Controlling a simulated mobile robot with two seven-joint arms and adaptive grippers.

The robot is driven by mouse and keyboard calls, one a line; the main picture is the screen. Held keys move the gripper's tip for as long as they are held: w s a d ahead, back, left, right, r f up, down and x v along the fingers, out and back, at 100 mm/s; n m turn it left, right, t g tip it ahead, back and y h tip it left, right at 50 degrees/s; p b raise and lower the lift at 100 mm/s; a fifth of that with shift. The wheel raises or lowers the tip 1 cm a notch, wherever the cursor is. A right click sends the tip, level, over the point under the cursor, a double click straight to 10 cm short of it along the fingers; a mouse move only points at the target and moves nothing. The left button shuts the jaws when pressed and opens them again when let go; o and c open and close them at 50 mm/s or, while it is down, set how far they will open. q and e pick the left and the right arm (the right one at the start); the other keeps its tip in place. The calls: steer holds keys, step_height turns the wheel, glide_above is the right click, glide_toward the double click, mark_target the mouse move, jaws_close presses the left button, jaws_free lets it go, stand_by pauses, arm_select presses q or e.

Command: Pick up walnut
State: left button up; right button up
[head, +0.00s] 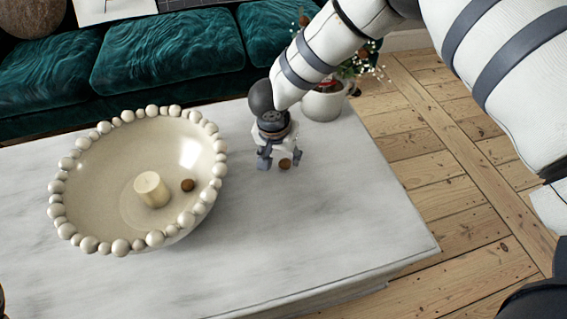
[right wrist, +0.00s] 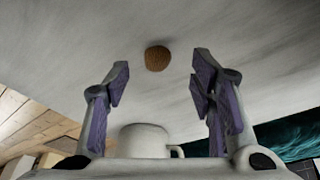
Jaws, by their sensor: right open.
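A small round brown walnut (head: 285,164) lies on the white marble-look table top. My right gripper (head: 277,162) is open above the table, with its fingers close to the walnut in the head view. In the right wrist view the walnut (right wrist: 157,58) shows between the two fingers' lines, beyond the tips and apart from them, a little nearer the left finger. Nothing is in the right gripper (right wrist: 161,80). Another brown walnut-like ball (head: 187,185) lies inside the big bowl. My left gripper is not in view.
A wide cream bowl with a beaded rim (head: 88,243) stands left of the gripper and holds a candle (head: 151,189). A white pot (head: 323,104) with a plant stands behind the gripper. A green sofa (head: 170,50) is beyond the table. The front table top is clear.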

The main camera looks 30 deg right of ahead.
mark_target(285, 161)
steer(key=x, duration=0.4)
steer(key=shift+d+f+b, duration=0.3)
steer(key=shift+r, duration=0.1)
steer(key=c, duration=0.9)
steer(key=shift+o, duration=0.2)
